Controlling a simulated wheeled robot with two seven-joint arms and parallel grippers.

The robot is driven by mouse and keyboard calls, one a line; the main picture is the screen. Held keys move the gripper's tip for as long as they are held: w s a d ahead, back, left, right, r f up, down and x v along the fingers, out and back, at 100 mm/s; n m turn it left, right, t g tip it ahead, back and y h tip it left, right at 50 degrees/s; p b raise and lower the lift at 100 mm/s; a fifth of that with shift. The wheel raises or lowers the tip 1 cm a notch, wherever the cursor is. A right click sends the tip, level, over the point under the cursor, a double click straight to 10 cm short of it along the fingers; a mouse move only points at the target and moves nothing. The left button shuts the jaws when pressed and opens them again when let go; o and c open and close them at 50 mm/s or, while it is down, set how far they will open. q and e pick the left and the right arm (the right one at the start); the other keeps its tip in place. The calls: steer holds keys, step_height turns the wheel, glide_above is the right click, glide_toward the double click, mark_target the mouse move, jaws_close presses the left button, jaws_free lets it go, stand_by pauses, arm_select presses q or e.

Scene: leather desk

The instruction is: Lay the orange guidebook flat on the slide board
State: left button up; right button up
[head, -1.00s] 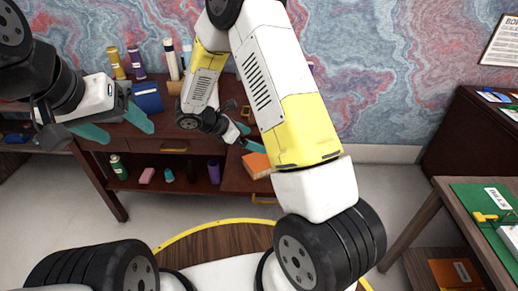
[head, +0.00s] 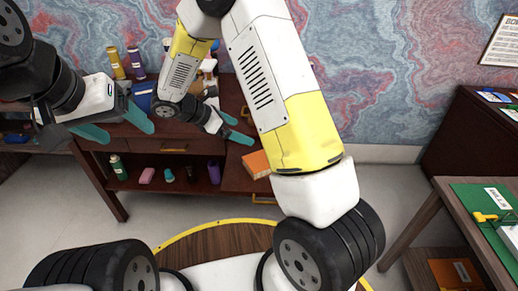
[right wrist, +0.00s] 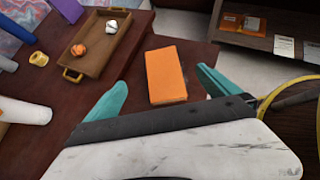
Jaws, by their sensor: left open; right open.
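The orange guidebook (head: 257,163) is at the right end of the dark red desk, over a board-like part (head: 236,178) that juts forward; I take this to be the slide board. In the right wrist view the guidebook (right wrist: 165,74) shows a plain orange face; I cannot tell whether it lies flat or stands. My right gripper (head: 234,128) is open, its teal fingers behind and left of the guidebook in the head view. In the right wrist view the guidebook shows between its fingers (right wrist: 160,90), apart from both. My left gripper (head: 117,134) is open and empty over the desk's left part.
A wooden tray (right wrist: 97,68) with two small balls, a yellow ring (right wrist: 39,59) and a white cylinder (right wrist: 24,111) are on the desk. Several items stand on the shelf below. A side table (head: 470,190) with a green mat is at right. The floor between is clear.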

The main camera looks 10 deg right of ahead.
step_height(320, 180, up, 6)
steer(key=a, duration=0.2)
steer(key=s+d+r+m+t+y, duration=0.1)
steer(key=s+d+r+m+y, duration=0.2)
steer(key=s+r+m+y, duration=0.3)
steer(key=s+d+r+m+t+y, duration=0.2)
steer(key=s+r+m+y, duration=0.3)
steer(key=s+m, duration=0.9)
step_height(320, 180, up, 3)
steer(key=shift+s+d+t+y, duration=0.35)
steer(key=shift+s+d, duration=0.3)
steer(key=shift+s, duration=0.5)
